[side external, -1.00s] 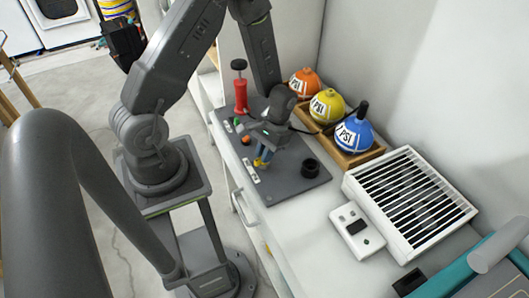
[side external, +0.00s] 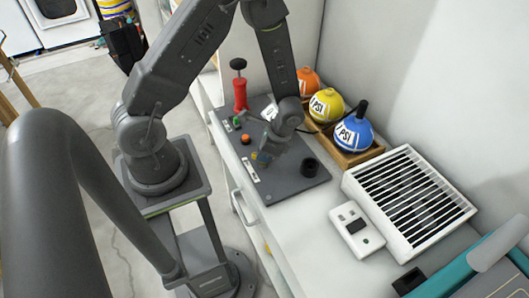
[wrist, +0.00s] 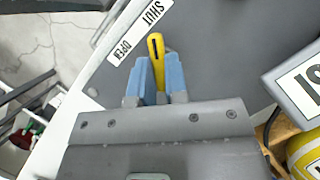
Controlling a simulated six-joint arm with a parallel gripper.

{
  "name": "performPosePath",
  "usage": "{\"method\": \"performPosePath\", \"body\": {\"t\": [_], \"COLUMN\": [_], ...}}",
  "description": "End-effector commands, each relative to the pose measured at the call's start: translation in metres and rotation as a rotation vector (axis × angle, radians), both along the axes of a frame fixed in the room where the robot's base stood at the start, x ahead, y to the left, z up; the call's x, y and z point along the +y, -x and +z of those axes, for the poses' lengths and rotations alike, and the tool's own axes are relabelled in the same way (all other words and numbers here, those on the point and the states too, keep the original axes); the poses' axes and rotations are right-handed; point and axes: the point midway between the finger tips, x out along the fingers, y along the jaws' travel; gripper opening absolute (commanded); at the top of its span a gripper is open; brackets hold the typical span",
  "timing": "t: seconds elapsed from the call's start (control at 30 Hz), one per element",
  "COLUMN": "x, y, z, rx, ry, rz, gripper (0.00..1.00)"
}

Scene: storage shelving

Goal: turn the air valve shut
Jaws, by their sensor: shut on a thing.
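The yellow valve handle (wrist: 156,46) stands between the two blue fingers of my gripper (wrist: 160,75) in the wrist view. Its rounded tip, with a dark mark, sticks out past the fingertips. My gripper is shut on it. A white label (wrist: 139,34) reading SHUT and OPEN lies on the grey panel beyond the handle, to the left. In the side view my gripper (side external: 262,158) is low over the grey panel (side external: 285,185), and my wrist hides most of the handle. The valve's body is hidden.
A red hand pump (side external: 240,92) and an orange button (side external: 245,139) are on the panel, with a black round fitting (side external: 310,167) to the right. Orange, yellow and blue PSI balls (side external: 354,135) sit in a wooden tray behind. A white vented box (side external: 410,203) stands right.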

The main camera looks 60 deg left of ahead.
Motion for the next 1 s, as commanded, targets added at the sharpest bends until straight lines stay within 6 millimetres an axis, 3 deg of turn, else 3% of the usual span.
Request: {"method": "performPosePath", "body": {"t": [0.33, 0.9, 0.93, 1.0], "x": [-0.0004, -0.0005, -0.0005, -0.0004], "y": [-0.0002, -0.0003, -0.0003, -0.0003], "z": [0.0008, 0.0008, 0.0008, 0.0007], "rx": [-0.002, -0.003, -0.003, -0.002], "ry": [0.000, 0.000, 0.000, 0.000], "rz": [-0.153, -0.186, -0.186, -0.186], "gripper": [0.00, 0.00, 0.16, 0.22]}}
